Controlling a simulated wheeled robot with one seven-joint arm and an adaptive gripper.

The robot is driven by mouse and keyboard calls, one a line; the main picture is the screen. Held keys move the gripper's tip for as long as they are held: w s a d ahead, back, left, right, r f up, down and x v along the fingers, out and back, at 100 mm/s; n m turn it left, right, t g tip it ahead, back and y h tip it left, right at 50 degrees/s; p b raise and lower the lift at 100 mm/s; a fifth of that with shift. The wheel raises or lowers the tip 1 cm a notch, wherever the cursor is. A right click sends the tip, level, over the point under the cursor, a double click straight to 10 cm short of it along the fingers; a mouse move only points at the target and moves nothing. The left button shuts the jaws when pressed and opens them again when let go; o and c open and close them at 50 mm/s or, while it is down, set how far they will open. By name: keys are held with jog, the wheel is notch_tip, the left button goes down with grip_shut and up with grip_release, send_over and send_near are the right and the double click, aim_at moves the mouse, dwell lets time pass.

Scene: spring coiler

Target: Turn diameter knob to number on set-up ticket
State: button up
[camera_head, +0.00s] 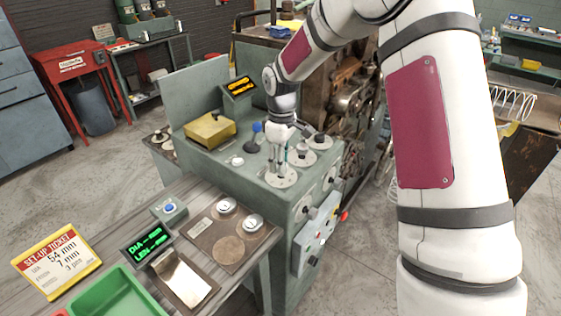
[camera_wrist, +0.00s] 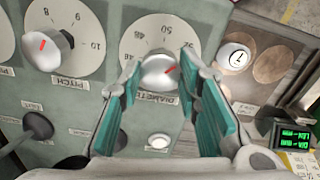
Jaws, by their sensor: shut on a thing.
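The diameter knob (camera_wrist: 156,71) is a silver knob with a red pointer line, on a pale round dial marked DIAMETER. Its pointer slants to the upper right in the wrist view; 50 shows at the top of the dial, and other numbers are partly legible. My gripper (camera_wrist: 160,76) is shut on this knob, with one teal finger pad on either side. In the head view my gripper (camera_head: 281,168) reaches down onto the diameter dial (camera_head: 270,182), hiding the knob. The set-up ticket (camera_head: 57,262) reads DIA 54 mm, pitch 7 mm, 3 pcs.
The pitch knob (camera_wrist: 46,48) is close to the diameter dial. A dark lever (camera_wrist: 38,126) and a white button (camera_wrist: 159,141) are near the fingers. A green display (camera_head: 146,243), a green tray (camera_head: 108,296) and a brown plate (camera_head: 207,245) occupy the bench.

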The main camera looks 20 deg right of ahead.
jog(key=m+b, duration=0.1)
jog(key=m, duration=0.4)
jog(key=shift+m, duration=0.3)
jog(key=m+b, duration=0.1)
jog(key=m, duration=0.4)
jog(key=shift+m, duration=0.4)
jog(key=o, duration=1.1)
jog(key=shift+o, duration=0.2)
jog(key=shift+r, duration=0.1)
notch_tip(320, 180, up, 12)
